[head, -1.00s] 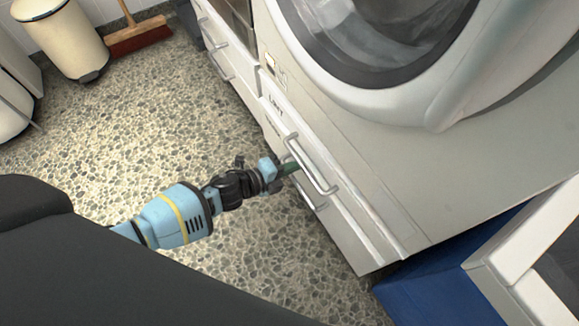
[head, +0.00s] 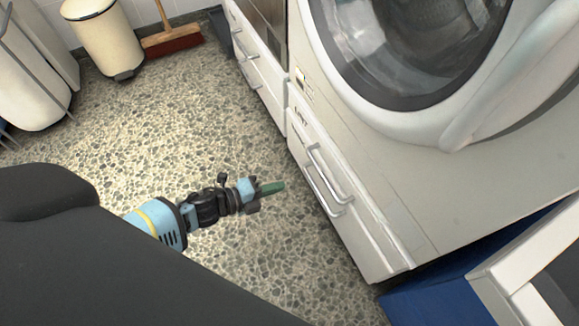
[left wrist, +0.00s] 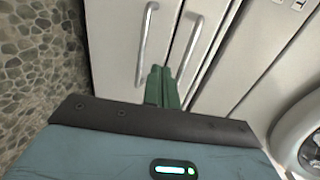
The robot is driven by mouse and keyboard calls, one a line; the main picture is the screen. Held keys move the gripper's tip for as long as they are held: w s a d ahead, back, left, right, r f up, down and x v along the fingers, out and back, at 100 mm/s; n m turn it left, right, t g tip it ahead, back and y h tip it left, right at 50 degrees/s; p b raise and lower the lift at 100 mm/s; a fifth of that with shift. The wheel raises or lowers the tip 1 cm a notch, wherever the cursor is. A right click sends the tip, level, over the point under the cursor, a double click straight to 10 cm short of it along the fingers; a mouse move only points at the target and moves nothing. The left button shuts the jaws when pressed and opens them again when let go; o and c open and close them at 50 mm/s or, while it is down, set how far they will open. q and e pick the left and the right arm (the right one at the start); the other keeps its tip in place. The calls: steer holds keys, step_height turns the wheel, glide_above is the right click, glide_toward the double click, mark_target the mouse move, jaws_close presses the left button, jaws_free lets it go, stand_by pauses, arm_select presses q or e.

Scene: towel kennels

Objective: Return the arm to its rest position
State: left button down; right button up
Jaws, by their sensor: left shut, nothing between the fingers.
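My left gripper (head: 272,188) reaches in from the lower left in the head view, above the speckled floor. Its green fingers are shut with nothing between them. A gap of floor shows between the fingertips and the white drawer fronts (head: 345,215). In the left wrist view the closed green fingers (left wrist: 162,88) point toward the drawer fronts, between two metal bar handles (left wrist: 156,40). My right gripper is not in view.
A washing machine (head: 325,75) stands on the white drawer unit at the right. A blue object (head: 425,300) is at the lower right. A cream bin (head: 105,40) and a broom (head: 172,41) stand at the back left. Open floor (head: 190,120) lies left of the drawers.

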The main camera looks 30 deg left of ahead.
arm_select(q)
steer(key=shift+v, duration=1.1)
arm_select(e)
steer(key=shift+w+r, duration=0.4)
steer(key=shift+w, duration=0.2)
arm_select(q)
steer(key=shift+p, duration=0.3)
